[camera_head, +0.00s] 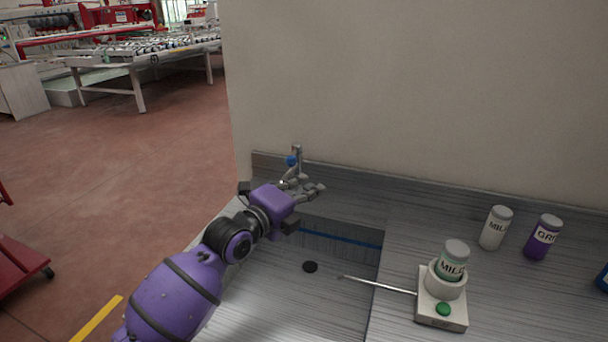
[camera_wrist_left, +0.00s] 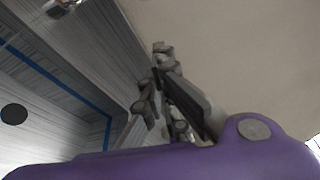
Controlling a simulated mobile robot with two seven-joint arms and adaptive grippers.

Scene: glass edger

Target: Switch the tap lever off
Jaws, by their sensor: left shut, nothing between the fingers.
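The tap (camera_head: 297,152) stands at the back edge of the sink, against the wall. Its small blue lever (camera_head: 291,160) is on the left side of the tap post, and its exact angle is too small to read. My left gripper (camera_head: 316,189) is in front of the tap, its fingers pointing right over the back of the sink. It hides the lower part of the tap. The gripper is shut and empty; its fingers (camera_wrist_left: 161,62) also show in the left wrist view. I cannot tell whether the gripper touches the tap. My right gripper is not in view.
The sink has a dark drain (camera_head: 310,266) and a blue line on its far wall. Right of it, a white device (camera_head: 441,313) with a green button holds a jar (camera_head: 454,262); a thin rod reaches over the sink. A white jar (camera_head: 495,228) and purple jar (camera_head: 542,237) stand behind.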

